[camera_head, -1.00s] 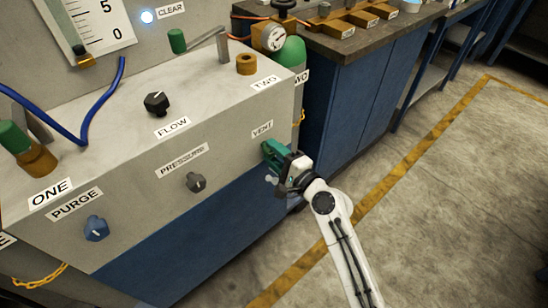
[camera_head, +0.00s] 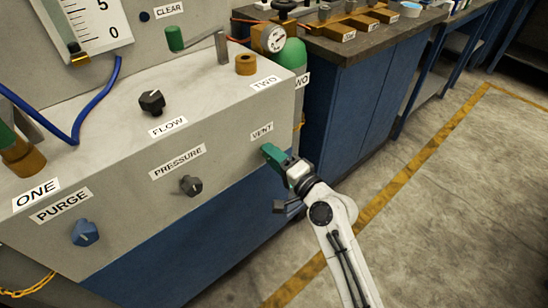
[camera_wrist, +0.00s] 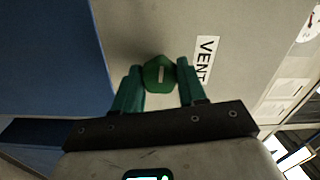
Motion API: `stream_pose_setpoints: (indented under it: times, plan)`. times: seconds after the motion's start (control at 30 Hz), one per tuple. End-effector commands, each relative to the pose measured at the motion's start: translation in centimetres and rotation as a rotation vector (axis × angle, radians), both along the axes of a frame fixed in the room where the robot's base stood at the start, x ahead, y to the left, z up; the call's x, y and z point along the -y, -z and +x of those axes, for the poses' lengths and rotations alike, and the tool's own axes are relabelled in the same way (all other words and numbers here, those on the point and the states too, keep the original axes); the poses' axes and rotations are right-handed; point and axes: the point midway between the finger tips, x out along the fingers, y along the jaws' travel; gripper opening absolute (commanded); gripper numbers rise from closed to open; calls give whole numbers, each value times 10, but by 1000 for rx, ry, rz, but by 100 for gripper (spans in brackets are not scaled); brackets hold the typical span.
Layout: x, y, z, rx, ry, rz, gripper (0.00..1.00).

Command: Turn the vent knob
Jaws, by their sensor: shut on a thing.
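The vent knob (camera_wrist: 159,74) is green with a pale pointer mark, on the front of the grey panel beside the VENT label (camera_wrist: 205,62). In the wrist view it sits between the tips of my gripper's two green fingers, one on each side. In the head view my gripper (camera_head: 274,154) reaches the panel just below the VENT label, and it hides the knob there. My gripper is shut on the vent knob.
The panel also carries a grey pressure knob (camera_head: 190,186), a blue purge knob (camera_head: 85,232) and a black flow knob (camera_head: 152,101). A blue bench (camera_head: 345,100) stands behind at the right. The floor right of my arm is clear.

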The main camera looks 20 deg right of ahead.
Motion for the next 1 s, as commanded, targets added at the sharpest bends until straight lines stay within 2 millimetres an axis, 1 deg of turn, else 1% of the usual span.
stream_pose_setpoints:
  times: [0.2,0.23,0.5,0.7,0.8,0.87,1.0]
  plan:
    - [-1,3,-1,-5,-2,1,10]
    - [-1,3,-1,-6,-2,1,42]
    - [0,1,0,-3,-2,2,67]
    - [0,1,0,-2,-1,2,67]
    - [1,1,-4,-3,0,2,67]
    - [3,1,-9,-3,0,2,67]
    - [10,2,-31,-4,2,3,67]
